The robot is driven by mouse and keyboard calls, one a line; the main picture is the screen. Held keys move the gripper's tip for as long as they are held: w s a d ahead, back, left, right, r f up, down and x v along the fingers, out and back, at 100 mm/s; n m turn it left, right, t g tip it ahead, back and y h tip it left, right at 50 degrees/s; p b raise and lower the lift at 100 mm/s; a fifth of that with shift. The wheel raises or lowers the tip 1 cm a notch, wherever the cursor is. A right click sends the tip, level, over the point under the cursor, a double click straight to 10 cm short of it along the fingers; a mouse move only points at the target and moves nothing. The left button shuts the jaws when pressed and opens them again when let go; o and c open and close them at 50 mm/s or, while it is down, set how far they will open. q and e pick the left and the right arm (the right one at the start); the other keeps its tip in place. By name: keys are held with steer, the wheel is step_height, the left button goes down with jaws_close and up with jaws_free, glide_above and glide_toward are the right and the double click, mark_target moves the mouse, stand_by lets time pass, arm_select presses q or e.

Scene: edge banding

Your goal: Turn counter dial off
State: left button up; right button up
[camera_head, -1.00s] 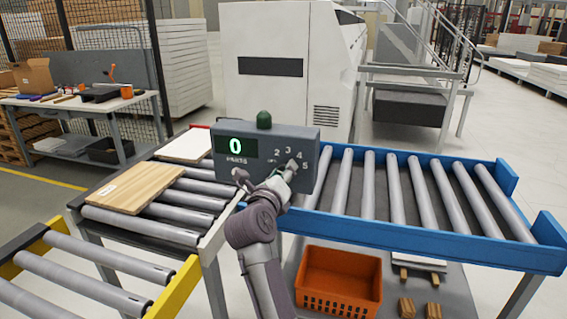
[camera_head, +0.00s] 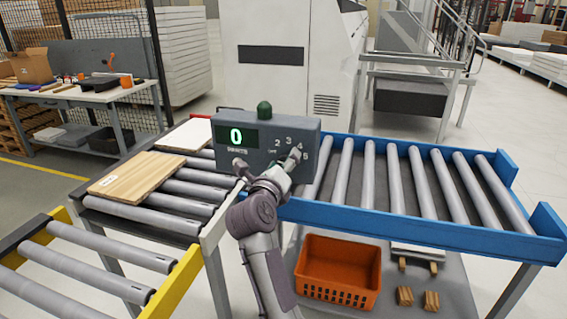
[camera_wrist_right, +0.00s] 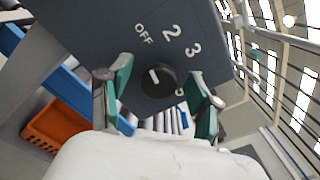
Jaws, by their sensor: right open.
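The grey counter box (camera_head: 228,165) shows a green 0 on its display (camera_head: 235,136) and has a green cap on top. Its black dial (camera_wrist_right: 159,84) shows in the right wrist view, with OFF, 2 and 3 printed around it. The dial's white mark points up and left, on the side toward OFF; I cannot tell if it lines up exactly. My right gripper (camera_wrist_right: 161,93) is open, with one finger on each side of the dial; contact is unclear. In the head view, my right gripper (camera_head: 288,164) covers the dial. My left gripper is out of view.
A blue-framed roller conveyor (camera_head: 400,222) runs right, behind the box. A wooden board (camera_head: 137,178) and a white board (camera_head: 187,134) lie on rollers at left. An orange crate (camera_head: 336,272) sits below. A workbench (camera_head: 75,92) stands far left.

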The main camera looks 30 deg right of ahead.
steer(key=shift+r, duration=0.1)
step_height(320, 180, up, 10)
steer(key=shift+f, duration=0.1)
stand_by(0.4)
